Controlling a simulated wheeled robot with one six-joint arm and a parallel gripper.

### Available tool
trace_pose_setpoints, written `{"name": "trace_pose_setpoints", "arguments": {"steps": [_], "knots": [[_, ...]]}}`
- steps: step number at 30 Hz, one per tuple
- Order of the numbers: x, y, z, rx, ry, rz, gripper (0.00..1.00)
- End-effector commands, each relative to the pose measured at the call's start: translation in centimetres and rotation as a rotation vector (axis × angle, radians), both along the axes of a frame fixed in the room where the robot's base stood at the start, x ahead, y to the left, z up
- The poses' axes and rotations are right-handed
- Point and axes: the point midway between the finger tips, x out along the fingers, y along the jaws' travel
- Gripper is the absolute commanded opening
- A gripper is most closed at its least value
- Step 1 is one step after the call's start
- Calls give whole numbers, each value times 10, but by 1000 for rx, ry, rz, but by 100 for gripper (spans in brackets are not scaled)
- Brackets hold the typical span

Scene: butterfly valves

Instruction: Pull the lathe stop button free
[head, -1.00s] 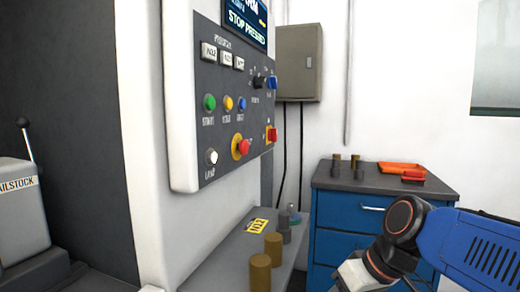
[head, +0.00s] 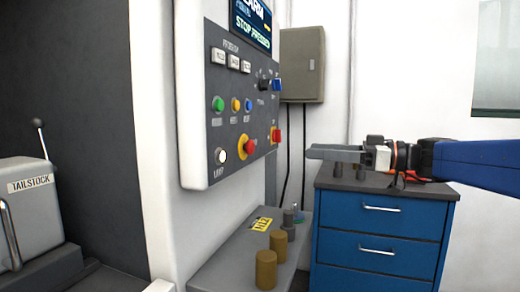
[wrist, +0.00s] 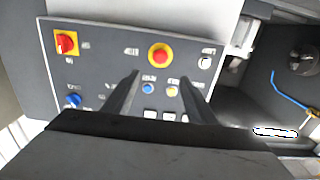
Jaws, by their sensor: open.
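The lathe stop button (head: 249,147) is a red mushroom head on a yellow ring, low on the grey control panel (head: 214,133). In the wrist view the stop button (wrist: 160,55) shows at the upper middle, beyond the fingertips. The screen (head: 251,24) above the panel reads "STOP PRESSED". My gripper (head: 312,151) is to the right of the panel in the head view, pointing left towards it. In the wrist view its two dark fingers (wrist: 158,85) stand apart with nothing between them. It is clear of the button.
A red switch on a yellow plate (head: 276,135) sits on the panel right of the button. Below is a grey ledge (head: 215,270) with brass cylinders (head: 266,270). A blue drawer cabinet (head: 380,245) stands at right under my arm. Open air lies between gripper and panel.

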Motion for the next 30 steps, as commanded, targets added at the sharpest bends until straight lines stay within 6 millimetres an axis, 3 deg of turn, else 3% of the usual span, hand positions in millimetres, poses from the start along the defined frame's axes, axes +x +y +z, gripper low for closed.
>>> {"name": "trace_pose_setpoints", "arguments": {"steps": [30], "knots": [[43, 122, -1, -2, 5, 4, 51]]}}
